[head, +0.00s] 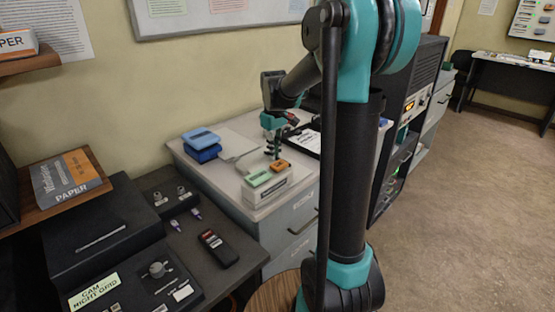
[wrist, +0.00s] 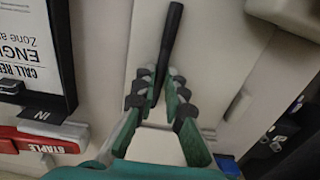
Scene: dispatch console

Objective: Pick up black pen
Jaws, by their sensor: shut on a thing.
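The black pen (wrist: 172,38) is in the wrist view, long and dark. Its far part sticks out beyond the fingertips, over a pale surface. My gripper (wrist: 158,92) has its green, black-padded fingers on both sides of the pen's near end and is shut on it. The pads hide part of that end. In the head view my gripper (head: 274,148) is over the pale cabinet top (head: 233,131), between the blue boxes and the clipboard. I cannot make out the pen there, nor tell whether it touches the surface.
A clipboard (wrist: 65,50) and a red stapler (wrist: 38,142) lie left in the wrist view. In the head view, blue boxes (head: 203,145) stand left of my gripper, and a box with green (head: 259,178) and orange (head: 281,167) tops stands in front.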

